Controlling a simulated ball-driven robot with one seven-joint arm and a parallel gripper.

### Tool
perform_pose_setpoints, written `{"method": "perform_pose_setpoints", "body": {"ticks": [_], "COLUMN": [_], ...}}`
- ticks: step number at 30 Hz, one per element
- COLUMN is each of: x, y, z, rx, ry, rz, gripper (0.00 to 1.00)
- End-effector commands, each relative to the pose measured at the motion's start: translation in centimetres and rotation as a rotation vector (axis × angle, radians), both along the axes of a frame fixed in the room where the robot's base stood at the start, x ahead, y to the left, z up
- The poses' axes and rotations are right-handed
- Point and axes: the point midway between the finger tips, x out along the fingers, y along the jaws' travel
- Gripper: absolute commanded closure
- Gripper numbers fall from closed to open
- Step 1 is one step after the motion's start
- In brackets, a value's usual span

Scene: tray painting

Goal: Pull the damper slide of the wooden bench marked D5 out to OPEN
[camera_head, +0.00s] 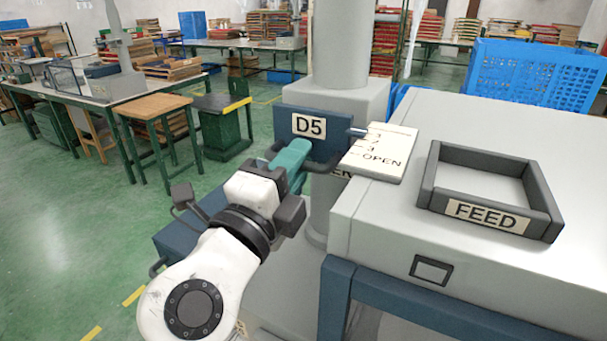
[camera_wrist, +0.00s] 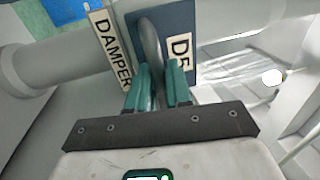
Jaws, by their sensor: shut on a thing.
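A dark blue plate marked D5 (camera_head: 308,124) is the damper slide, set at the grey vertical duct (camera_head: 340,40). The wrist view shows it close up (camera_wrist: 181,22) beside a DAMPER label (camera_wrist: 110,48). My gripper (camera_head: 298,150) has its teal fingers at the slide's grey handle (camera_wrist: 149,38). In the wrist view the fingers (camera_wrist: 159,72) stand on both sides of the handle, shut on it. A white scale card (camera_head: 378,153) with numbers and OPEN lies right of the plate. A small pin (camera_head: 357,132) at the plate's right points near the card's upper numbers, away from OPEN.
A grey machine top (camera_head: 400,220) with a dark FEED frame (camera_head: 490,160) stands at the right, on a blue leg frame (camera_head: 340,290). A wooden-topped bench (camera_head: 155,105) stands behind at left. Green floor (camera_head: 70,210) is free at left.

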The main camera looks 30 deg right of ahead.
Motion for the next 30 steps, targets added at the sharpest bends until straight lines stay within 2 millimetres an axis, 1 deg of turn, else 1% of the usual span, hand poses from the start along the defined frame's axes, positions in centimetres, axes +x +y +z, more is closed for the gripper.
{"method": "perform_pose_setpoints", "body": {"ticks": [1,9,12,15,24,25,29,30], "x": [-0.3,-2.4,-2.9,-3.2,-3.4,-3.4,-3.4,-3.4], "y": [0.7,3.5,4.1,4.4,4.5,4.5,4.5,4.5], "z": [-0.7,-0.5,-0.3,-0.2,-0.1,-0.1,-0.1,-0.1], "rx": [0.001,0.001,0.0,0.002,0.001,0.001,0.001,0.002], "ry": [-0.004,-0.002,0.0,0.001,0.002,0.002,0.002,0.001], "rz": [0.007,0.01,0.008,0.007,0.005,0.004,0.005,0.004], "gripper": [1.0,1.0,1.0,1.0,1.0,0.79,0.66,0.65]}}
